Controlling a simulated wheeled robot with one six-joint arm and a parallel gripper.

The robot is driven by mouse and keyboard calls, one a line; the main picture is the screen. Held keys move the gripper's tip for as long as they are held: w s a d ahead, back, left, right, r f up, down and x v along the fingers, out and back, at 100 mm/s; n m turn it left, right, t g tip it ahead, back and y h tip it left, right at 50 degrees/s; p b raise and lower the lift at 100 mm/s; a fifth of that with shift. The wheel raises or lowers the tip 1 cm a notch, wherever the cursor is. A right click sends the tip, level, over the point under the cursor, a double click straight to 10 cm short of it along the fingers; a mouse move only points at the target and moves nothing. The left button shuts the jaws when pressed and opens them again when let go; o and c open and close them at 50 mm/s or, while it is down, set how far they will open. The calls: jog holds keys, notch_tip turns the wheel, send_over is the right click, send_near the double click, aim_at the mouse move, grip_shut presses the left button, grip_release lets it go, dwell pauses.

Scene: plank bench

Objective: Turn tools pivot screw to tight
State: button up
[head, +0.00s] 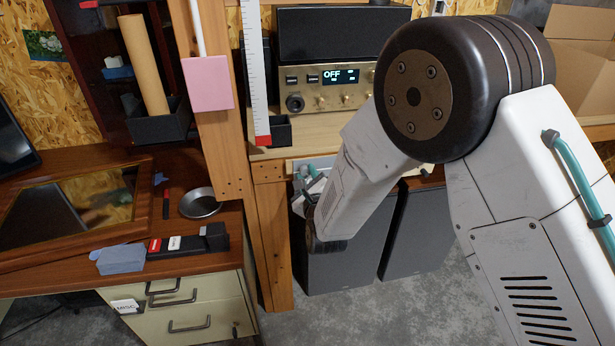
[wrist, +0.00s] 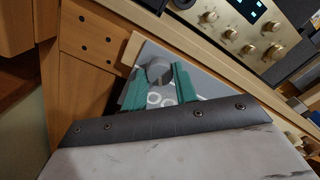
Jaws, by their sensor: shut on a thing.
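A grey round screw head (wrist: 158,70), which I take to be the tools pivot screw, sits on a small grey panel (wrist: 207,88) in the wrist view. My gripper (wrist: 159,84) has green fingers on either side of the screw and is shut on it. White ring shapes show just below the screw, between the fingers. The head view shows my gripper (head: 311,184) low at the bench front, left of my forearm, small and partly hidden. The screw itself cannot be made out there, and its turn position cannot be told.
A wooden post (head: 262,225) stands close left of my gripper. The amplifier (head: 328,88) sits on the bench above, its display reading OFF. Dark grey speaker-like boxes (head: 345,272) stand below. A desk (head: 222,225) with a metal dish (head: 199,203) is at left.

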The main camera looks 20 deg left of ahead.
jog(key=m, duration=0.6)
jog(key=shift+f+m, duration=0.1)
jog(key=shift+m, duration=0.2)
dwell(0.4)
jog(key=o, duration=1)
jog(key=v, duration=0.8)
